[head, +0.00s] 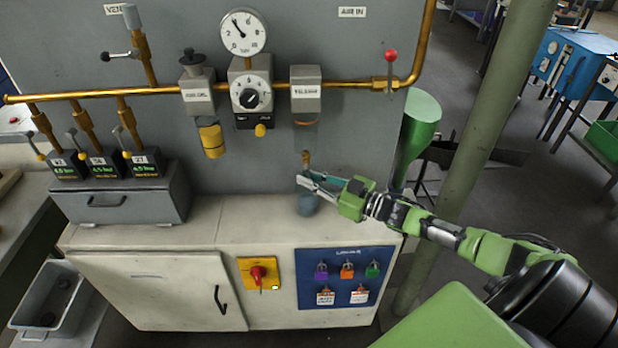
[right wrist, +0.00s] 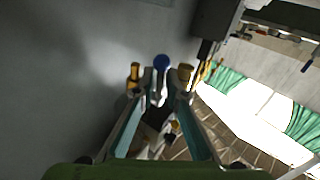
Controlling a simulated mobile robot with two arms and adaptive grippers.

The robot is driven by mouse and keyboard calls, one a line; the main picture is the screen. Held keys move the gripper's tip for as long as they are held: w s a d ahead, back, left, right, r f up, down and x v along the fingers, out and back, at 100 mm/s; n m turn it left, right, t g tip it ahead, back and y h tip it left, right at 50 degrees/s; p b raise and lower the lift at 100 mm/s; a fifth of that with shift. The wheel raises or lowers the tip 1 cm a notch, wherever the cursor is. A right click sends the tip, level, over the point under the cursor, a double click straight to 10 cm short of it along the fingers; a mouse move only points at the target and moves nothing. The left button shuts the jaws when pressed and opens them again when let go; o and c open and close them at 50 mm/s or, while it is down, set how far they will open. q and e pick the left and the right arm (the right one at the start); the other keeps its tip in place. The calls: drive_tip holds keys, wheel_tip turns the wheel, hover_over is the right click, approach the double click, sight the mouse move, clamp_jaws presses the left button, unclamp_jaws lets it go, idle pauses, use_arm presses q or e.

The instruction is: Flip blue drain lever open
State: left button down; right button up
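The blue drain lever shows in the right wrist view as a round blue knob (right wrist: 162,62) on a short silvery stem, between and slightly beyond my fingertips. In the head view I cannot make the lever out; my gripper covers that spot. My right gripper (head: 308,181) is just below the brass drain fitting (head: 306,158) under the right-hand filter bowl (head: 305,135). In the right wrist view its two fingers (right wrist: 164,84) stand apart on either side of the stem; whether they touch it I cannot tell. My left gripper is not in view.
A grey-blue cup (head: 307,205) stands on the cabinet top (head: 255,218) directly under my right gripper. A brass pipe (head: 345,86) with a red-knobbed valve (head: 391,56) runs above. A green funnel-shaped thing (head: 421,110) and a green post (head: 485,140) stand close on the right.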

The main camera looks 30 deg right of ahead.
drive_tip(key=shift+w, duration=0.1)
clamp_jaws()
drive_tip(key=shift+f+b, duration=0.2)
drive_tip(key=shift+b, duration=0.25)
drive_tip(key=shift+w+a+f+m+t+y+b, duration=0.1)
drive_tip(key=shift+a+m+t+y+b, duration=0.25)
drive_tip(key=shift+b, duration=0.65)
drive_tip(key=shift+d+r+m+t+b, duration=0.1)
drive_tip(key=shift+r+m+t+b, duration=0.2)
drive_tip(key=shift+t+b, duration=0.25)
